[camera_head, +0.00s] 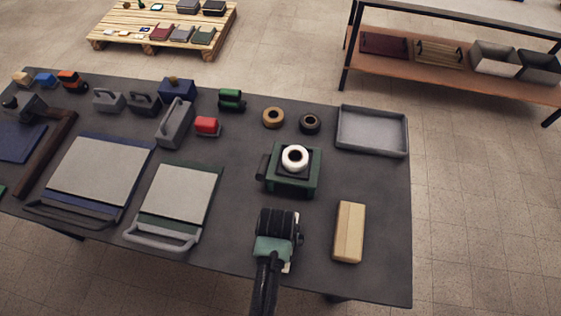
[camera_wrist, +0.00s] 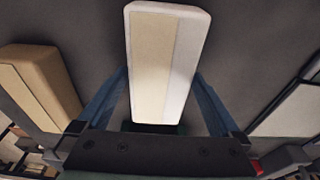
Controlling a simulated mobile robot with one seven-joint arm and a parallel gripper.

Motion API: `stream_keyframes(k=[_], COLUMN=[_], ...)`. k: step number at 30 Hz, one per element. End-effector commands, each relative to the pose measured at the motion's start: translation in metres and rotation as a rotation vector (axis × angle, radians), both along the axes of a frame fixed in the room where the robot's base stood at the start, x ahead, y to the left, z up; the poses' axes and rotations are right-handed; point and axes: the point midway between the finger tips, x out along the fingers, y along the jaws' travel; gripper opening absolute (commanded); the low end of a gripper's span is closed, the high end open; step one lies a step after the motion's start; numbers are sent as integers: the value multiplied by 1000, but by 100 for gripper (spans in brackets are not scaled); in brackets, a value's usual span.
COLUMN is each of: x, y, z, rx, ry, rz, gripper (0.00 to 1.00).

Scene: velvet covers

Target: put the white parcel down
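The white parcel (camera_wrist: 180,50) is a long block with a cream panel and a white strip, seen between the two blue fingers of my gripper (camera_wrist: 160,74) in the wrist view. The fingertips meet its two long sides, so my gripper is shut on it. In the head view my gripper (camera_head: 276,228) is over the front of the dark table (camera_head: 230,262) and hides most of the parcel. Only a white edge (camera_head: 287,267) of it shows. I cannot tell whether the parcel touches the table.
A tan block (camera_head: 348,232) lies close on the right. A green device with a white roll (camera_head: 295,158) stands just behind. A grey-topped panel with a handle (camera_head: 178,195) lies to the left. A grey tray (camera_head: 372,132) is at the back right. Bare table lies between them.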

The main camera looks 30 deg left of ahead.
Motion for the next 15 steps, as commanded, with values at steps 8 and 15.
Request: stream_keyframes(k=[8,15], x=[-2,-8], y=[0,-2], z=[19,66], rx=[1,1], ry=[-3,-4], rz=[0,0], gripper=[100,100])
